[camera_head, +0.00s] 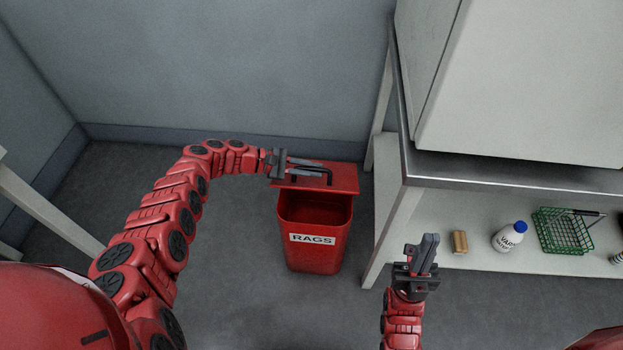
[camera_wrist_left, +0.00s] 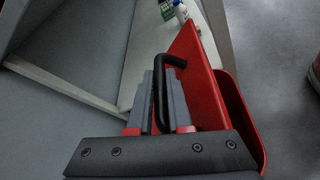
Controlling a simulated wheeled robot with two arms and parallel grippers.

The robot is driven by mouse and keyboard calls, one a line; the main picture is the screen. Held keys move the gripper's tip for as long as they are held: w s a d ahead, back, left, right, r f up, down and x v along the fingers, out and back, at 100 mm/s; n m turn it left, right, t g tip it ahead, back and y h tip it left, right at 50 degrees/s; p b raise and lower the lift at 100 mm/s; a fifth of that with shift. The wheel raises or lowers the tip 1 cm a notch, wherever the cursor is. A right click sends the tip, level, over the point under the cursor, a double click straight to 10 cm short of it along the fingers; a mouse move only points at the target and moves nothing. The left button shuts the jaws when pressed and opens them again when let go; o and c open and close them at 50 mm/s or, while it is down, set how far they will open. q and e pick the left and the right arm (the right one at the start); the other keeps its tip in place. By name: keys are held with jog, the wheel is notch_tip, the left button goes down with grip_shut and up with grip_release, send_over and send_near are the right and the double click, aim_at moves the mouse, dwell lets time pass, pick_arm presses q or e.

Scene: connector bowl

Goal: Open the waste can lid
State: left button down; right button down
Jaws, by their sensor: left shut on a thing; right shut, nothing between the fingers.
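The red waste can (camera_head: 317,252) stands on the floor with a white RAGS label on its front. Its red lid (camera_head: 342,180) is raised at the back, and the dark inside of the can shows. The lid carries a black bar handle (camera_head: 327,173). My left gripper (camera_head: 306,168) is at the lid, shut on the handle. In the left wrist view the handle (camera_wrist_left: 160,85) passes between the grey fingers (camera_wrist_left: 165,98), with the tilted lid (camera_wrist_left: 202,85) beside them. My right gripper (camera_head: 431,252) is shut and empty, to the right of the can.
A metal-topped table (camera_head: 500,172) with a lower shelf (camera_head: 475,222) stands to the right of the can. The shelf holds a wooden block (camera_head: 460,242), a white bottle with a blue cap (camera_head: 508,238) and a green wire basket (camera_head: 563,232). A wall is close behind the can.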

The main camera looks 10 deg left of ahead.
pick_arm(q)
jog(key=shift+w+r, duration=0.45)
jog(key=shift+w, duration=0.05)
jog(key=c, duration=0.8)
grip_release()
jog(key=shift+c, duration=0.2)
jog(key=p+v, duration=0.1)
jog(key=v, duration=0.7)
jog(key=shift+w, duration=0.1)
jog(key=v, duration=0.9)
jog(key=shift+a, duration=0.2)
